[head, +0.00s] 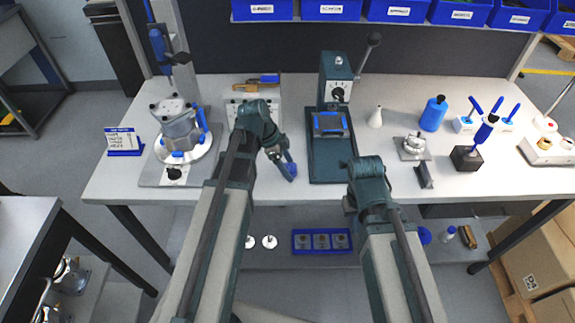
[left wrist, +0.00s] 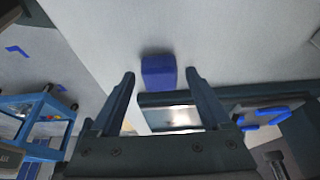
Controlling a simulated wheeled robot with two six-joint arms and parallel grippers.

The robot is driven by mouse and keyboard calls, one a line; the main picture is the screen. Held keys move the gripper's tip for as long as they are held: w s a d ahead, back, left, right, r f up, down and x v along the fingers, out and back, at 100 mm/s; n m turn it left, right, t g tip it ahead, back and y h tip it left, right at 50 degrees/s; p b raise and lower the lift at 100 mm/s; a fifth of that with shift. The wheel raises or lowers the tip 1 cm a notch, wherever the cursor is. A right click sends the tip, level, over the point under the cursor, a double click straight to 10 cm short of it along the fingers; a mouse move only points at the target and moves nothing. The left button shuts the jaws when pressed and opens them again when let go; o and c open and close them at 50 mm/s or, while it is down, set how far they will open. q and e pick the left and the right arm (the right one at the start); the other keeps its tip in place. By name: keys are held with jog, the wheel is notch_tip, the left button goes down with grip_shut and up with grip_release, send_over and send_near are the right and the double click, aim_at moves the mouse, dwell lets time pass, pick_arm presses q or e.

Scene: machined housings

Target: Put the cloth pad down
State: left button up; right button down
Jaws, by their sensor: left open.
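The cloth pad is a small blue block; in the left wrist view the pad (left wrist: 158,72) lies on the light bench top, between and just beyond my fingertips. In the head view the pad (head: 291,172) is partly covered by my left gripper (head: 281,163), near the front edge of the bench, left of the press. The left wrist view shows the left gripper (left wrist: 158,80) open, its two fingers apart on either side of the pad with gaps between. My right gripper (head: 364,190) is above the bench's front edge; its fingers are hidden behind its own wrist.
The green lever press (head: 333,160) stands just right of the pad. A round metal housing (head: 177,125) sits in a fixture at left. A blue bottle (head: 433,113), white cone (head: 375,117) and blue-handled tools (head: 486,130) stand at right. Blue bins (head: 330,10) hang behind.

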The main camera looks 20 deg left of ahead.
pick_arm(q)
jog(key=p+v, duration=1.1)
jog(key=v, duration=0.1)
jog(key=s+d+f+n+g+y, duration=0.1)
jog(key=s+d+n+y, duration=0.4)
jog(key=s+d+n, duration=0.6)
jog(key=s+d, duration=0.2)
jog(key=d, duration=0.2)
jog(key=shift+d+f+y, duration=0.15)
jog(key=shift+d+y, duration=0.05)
jog(key=shift+y, duration=0.1)
pick_arm(e)
notch_tip(320, 180, up, 11)
jog(key=shift+r, duration=0.15)
